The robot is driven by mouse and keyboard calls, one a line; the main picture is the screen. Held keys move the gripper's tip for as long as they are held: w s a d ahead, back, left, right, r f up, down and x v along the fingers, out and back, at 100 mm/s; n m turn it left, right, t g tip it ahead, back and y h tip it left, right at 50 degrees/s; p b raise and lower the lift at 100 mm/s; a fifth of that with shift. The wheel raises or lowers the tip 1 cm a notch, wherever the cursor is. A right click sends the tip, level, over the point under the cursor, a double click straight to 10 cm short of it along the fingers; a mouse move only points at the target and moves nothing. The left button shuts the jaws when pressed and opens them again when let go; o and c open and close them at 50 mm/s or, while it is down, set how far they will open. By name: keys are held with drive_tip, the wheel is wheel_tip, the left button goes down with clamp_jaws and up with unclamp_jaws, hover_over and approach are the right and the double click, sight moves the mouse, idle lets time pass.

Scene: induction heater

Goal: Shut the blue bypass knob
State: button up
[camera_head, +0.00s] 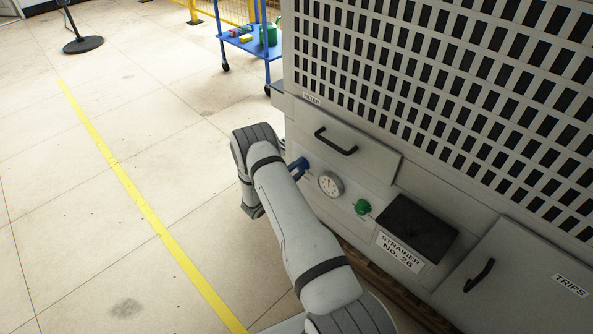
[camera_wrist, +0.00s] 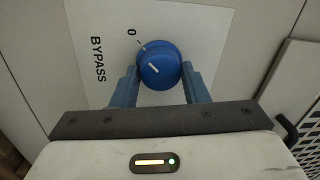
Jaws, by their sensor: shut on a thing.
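The blue bypass knob (camera_wrist: 165,52) is round and sits on a white plate (camera_wrist: 98,22) lettered BYPASS, with a 0 mark at its upper left. A short white line on the knob's face slants from upper left to lower right, roughly along the direction of the 0. My gripper (camera_wrist: 160,74) has its two blue fingers on either side of the knob and is shut on it. In the head view, a blue patch (camera_head: 299,167) shows beside my wrist at the panel; I cannot tell knob from fingers there.
A gauge (camera_head: 330,184), a green knob (camera_head: 363,207) and a dark recessed box (camera_head: 415,228) are on the panel right of the blue patch. A black drawer handle (camera_head: 336,141) is above. Tiled floor (camera_head: 70,230) is open at left; a blue cart (camera_head: 252,45) stands behind.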

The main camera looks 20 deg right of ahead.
drive_tip(key=shift+s+d, duration=0.15)
drive_tip(key=shift+d, duration=0.05)
drive_tip(key=o, duration=1)
drive_tip(key=shift+a, duration=0.1)
drive_tip(key=shift+c, duration=0.2)
drive_tip(key=p+v, duration=0.2)
drive_tip(key=v, duration=0.5)
drive_tip(key=shift+a, duration=0.4)
